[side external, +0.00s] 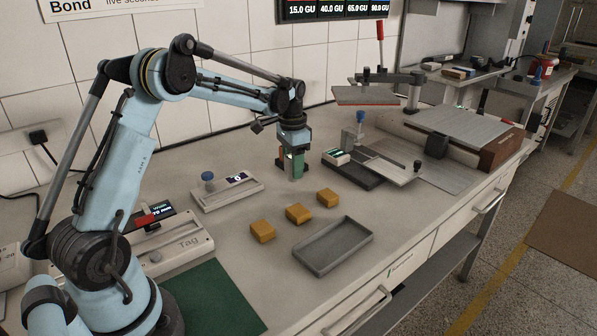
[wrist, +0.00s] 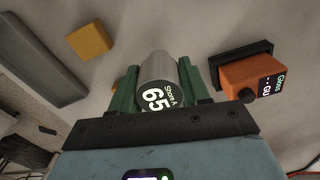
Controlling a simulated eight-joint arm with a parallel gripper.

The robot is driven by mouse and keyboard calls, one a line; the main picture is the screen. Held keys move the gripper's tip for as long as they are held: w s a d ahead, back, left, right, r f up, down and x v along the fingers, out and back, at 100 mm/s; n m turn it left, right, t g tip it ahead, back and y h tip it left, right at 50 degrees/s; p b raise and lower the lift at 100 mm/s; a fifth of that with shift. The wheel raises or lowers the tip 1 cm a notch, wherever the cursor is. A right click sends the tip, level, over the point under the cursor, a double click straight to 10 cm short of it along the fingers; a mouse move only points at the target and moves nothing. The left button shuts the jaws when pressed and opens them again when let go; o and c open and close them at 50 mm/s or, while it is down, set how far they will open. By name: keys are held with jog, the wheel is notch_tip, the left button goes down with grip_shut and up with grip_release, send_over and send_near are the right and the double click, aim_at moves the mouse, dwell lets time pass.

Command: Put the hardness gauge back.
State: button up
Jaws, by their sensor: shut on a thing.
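The hardness gauge (wrist: 158,72) is a grey metal cylinder with a dark round face reading "Shore A 65" in the wrist view. My gripper (side external: 291,172) is shut on it, with one green finger on each side of its body. In the side external view the gauge (side external: 297,169) shows small and partly covered by the fingers. It hangs upright close over the bench, behind the yellow blocks; I cannot tell whether its lower end touches the bench.
Three yellow blocks (side external: 298,213) stand in front of my gripper, with an empty grey tray (side external: 333,262) nearer the front edge. A blue-knobbed device (side external: 228,193) is to the left. A dark-based instrument (side external: 360,176) is to the right. An orange gloss meter (wrist: 252,76) shows in the wrist view.

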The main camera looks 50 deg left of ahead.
jog(key=shift+a+f, duration=0.2)
jog(key=shift+a, duration=0.05)
jog(key=shift+f, duration=1.95)
jog(key=shift+f, duration=0.15)
jog(key=o, duration=1.3)
